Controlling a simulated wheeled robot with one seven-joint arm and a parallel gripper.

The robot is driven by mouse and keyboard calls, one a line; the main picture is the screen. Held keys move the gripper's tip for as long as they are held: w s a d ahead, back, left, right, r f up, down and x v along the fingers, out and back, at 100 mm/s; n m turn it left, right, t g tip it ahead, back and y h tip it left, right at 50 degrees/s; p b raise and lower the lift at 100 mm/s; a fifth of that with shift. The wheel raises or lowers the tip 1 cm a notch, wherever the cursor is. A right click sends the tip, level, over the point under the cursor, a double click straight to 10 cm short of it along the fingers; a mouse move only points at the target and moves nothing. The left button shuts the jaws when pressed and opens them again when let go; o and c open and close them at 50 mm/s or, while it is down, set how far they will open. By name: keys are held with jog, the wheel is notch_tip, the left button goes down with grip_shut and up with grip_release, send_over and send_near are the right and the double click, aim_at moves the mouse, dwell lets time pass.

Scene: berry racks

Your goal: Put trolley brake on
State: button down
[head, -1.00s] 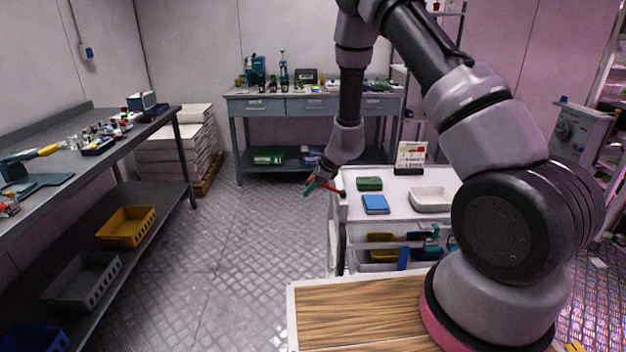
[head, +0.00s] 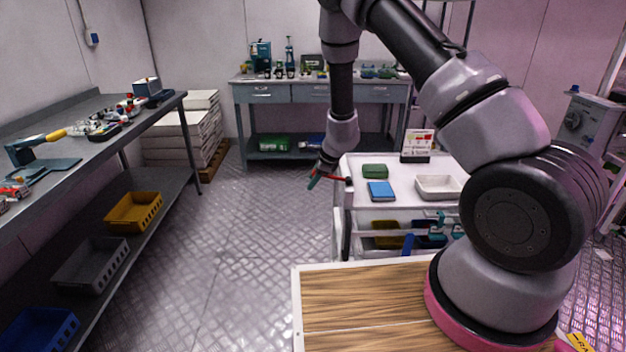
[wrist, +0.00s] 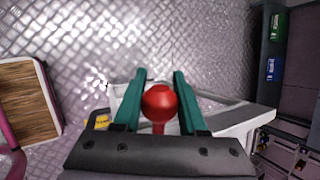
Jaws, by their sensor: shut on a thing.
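The trolley (head: 350,170) is a white cart with a flat top, right of centre in the head view. Its brake lever (head: 338,178) is a thin red bar at the trolley's left side, with a dark joint at its right end. The lever ends in a round red knob (wrist: 159,102), seen large in the wrist view. My gripper (head: 314,180) has green fingers, which also show in the wrist view (wrist: 160,74). It is shut on the knob, with one finger on each side. The finger contact is partly hidden by the knob.
On the trolley top are a green box, a blue box (head: 381,190), a white tray (head: 438,187) and a sign (head: 417,143). A long grey bench (head: 90,130) with crates below stands at left, a workbench (head: 320,95) at the back. The floor between is clear.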

jog(key=shift+c, duration=2.2)
grip_release()
jog(key=shift+s+d+f, duration=0.15)
jog(key=shift+d+f, duration=0.1)
jog(key=shift+r, duration=0.1)
jog(key=v, duration=1)
jog(key=shift+r, duration=0.35)
jog(key=shift+s, duration=0.1)
